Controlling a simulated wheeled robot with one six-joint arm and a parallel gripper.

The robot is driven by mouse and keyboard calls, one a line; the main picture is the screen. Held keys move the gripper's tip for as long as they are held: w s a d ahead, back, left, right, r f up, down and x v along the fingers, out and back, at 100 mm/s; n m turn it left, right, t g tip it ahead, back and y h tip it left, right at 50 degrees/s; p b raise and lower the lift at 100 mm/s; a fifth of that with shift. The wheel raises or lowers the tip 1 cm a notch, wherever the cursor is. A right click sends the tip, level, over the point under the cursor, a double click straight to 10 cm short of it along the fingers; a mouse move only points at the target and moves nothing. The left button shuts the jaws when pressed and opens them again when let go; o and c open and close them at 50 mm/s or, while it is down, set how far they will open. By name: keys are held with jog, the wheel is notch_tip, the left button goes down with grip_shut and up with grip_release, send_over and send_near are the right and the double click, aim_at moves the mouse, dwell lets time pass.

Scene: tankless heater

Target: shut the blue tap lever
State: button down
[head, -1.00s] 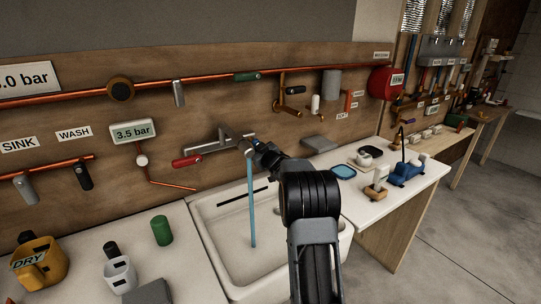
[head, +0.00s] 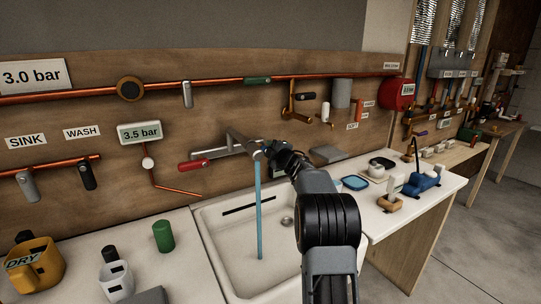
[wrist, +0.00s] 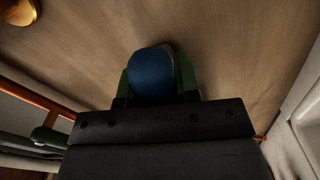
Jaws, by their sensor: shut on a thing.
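The tap (head: 240,145) is a grey metal fitting on the wooden wall, with a red lever (head: 194,165) at its left end. A blue stream of water (head: 258,210) runs from its spout into the white sink (head: 210,235). My gripper (head: 272,151) is at the tap's right end in the head view, where it hides the blue lever. In the wrist view, the blue tap lever (wrist: 152,74) sits between the green fingertips of my gripper (wrist: 155,88), which is shut on it. The lever's far end and exact angle are hidden.
A blue dish (head: 355,183) and a blue tool (head: 424,182) lie on the right counter. Copper pipes (head: 215,84) cross the wall above.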

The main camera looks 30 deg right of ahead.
jog(key=shift+r+n+b, duration=0.25)
jog(key=shift+n, duration=0.6)
jog(key=shift+r+n+b, duration=0.2)
jog(key=shift+r+n, duration=0.05)
jog(key=shift+n, duration=0.6)
jog(key=shift+r, duration=0.1)
jog(key=c, duration=0.8)
grip_release()
jog(key=shift+d, duration=0.1)
jog(key=shift+c, duration=0.2)
jog(key=s+b, duration=0.1)
jog(key=s, duration=1.2)
jog(key=shift+s+d+b, duration=0.15)
jog(key=shift+s+b, duration=0.2)
jog(key=shift+s, duration=0.05)
